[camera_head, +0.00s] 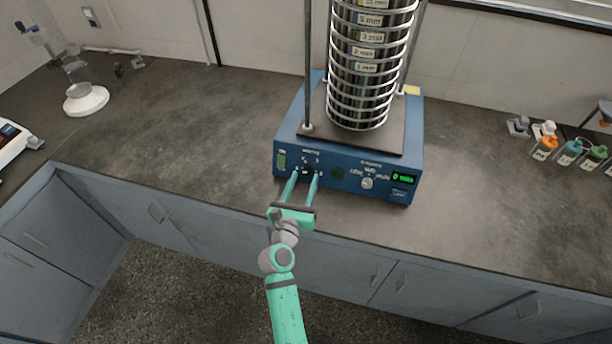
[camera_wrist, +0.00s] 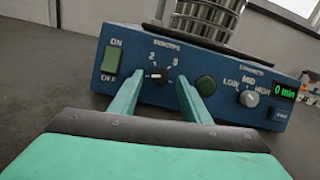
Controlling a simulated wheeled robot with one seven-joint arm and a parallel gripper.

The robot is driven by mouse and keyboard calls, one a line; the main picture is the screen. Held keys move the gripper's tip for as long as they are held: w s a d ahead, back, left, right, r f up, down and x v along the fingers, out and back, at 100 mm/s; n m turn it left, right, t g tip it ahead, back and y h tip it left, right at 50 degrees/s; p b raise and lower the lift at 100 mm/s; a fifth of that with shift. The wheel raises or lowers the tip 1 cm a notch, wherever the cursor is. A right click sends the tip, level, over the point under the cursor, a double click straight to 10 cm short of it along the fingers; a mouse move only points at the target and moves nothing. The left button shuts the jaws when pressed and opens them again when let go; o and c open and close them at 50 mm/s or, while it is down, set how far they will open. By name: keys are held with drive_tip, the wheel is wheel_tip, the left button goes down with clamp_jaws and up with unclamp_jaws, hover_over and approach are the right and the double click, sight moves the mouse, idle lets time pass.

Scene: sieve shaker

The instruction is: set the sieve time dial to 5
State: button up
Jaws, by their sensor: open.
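My gripper (camera_head: 303,174) is open in front of the panel. In the wrist view its two green fingers (camera_wrist: 161,84) stand on either side of the dial, apart from each other. I cannot tell whether they touch it. The display (camera_wrist: 285,92) reads 0 min.
A green ON/OFF switch (camera_wrist: 111,60) is left of the dial. The sieve stack (camera_head: 368,70) stands on the shaker.

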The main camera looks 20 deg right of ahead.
sight(308, 170)
drive_tip(key=shift+x, duration=1.15)
drive_tip(key=c, duration=1)
drive_tip(key=shift+c, duration=0.2)
